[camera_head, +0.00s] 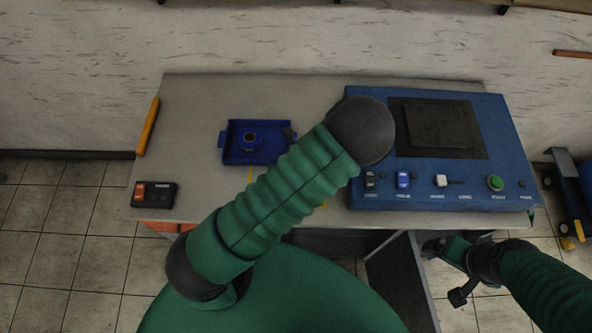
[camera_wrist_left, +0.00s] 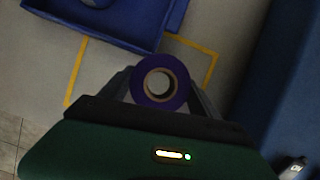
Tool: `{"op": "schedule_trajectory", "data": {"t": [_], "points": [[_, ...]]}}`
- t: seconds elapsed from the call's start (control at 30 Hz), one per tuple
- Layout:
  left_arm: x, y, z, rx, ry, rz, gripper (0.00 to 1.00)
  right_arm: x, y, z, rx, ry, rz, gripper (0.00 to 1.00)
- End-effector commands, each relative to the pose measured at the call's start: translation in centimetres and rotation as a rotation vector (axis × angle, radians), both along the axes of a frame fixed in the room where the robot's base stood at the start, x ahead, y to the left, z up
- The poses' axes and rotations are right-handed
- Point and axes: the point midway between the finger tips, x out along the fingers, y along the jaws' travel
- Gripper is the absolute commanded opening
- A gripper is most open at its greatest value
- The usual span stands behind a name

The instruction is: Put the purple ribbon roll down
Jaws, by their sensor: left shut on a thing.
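The purple ribbon roll (camera_wrist_left: 179,98), a ring with a tan core, sits between the fingers of my left gripper (camera_wrist_left: 160,88) in the left wrist view. The gripper is shut on it. A yellow outlined square on the tabletop lies below and around the roll; I cannot tell whether the roll touches the table. In the head view my left arm hides this gripper and roll. My right gripper (camera_head: 448,273) hangs low at the right, off the table's front, its fingers apart and empty.
A blue tray (camera_head: 229,154) holding another roll (camera_head: 250,142) lies behind the square; it also shows in the left wrist view (camera_wrist_left: 60,12). A blue machine (camera_head: 420,180) with switches fills the table's right. A black switch box (camera_head: 154,194) and orange bar (camera_head: 148,127) lie left.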

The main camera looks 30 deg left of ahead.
Motion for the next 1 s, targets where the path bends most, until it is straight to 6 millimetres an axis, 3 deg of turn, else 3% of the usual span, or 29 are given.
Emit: {"op": "schedule_trajectory", "data": {"t": [0.13, 0.33, 0.47, 0.6, 0.7, 0.83, 1.0], "points": [[0.1, -0.1, 3.2, -0.003, -0.005, 0.0, 0.23, 0.0, 0.0, 0.1, 0.0, 0.0, 0.0, 0.94], [0.6, 0.9, 5.0, -0.001, -0.002, 0.032, 0.23, 0.0, 0.0, -0.1, 0.0, 0.0, 0.0, 0.94], [2.1, 3.5, 5.1, -0.002, -0.005, 0.13, 0.23, 0.0, 0.0, -0.8, 0.0, 0.0, 0.0, 0.94], [4.1, 8.3, 5.1, -0.002, -0.004, 0.342, 0.23, 0.0, 0.0, -2.4, 0.0, 0.0, 0.0, 0.94], [5.0, 10.8, 5.2, 0.0, -0.002, 0.495, 0.23, 0.0, 0.0, -3.3, 0.0, 0.0, 0.0, 0.94], [5.9, 12.9, 5.2, 0.002, 0.0, 0.671, 0.23, 0.0, 0.0, -4.4, 0.0, 0.0, 0.0, 0.94], [6.4, 13.6, 4.7, 0.001, 0.003, 0.783, 0.23, 0.0, 0.0, -4.7, 0.0, 0.0, 0.0, 0.94]]}}
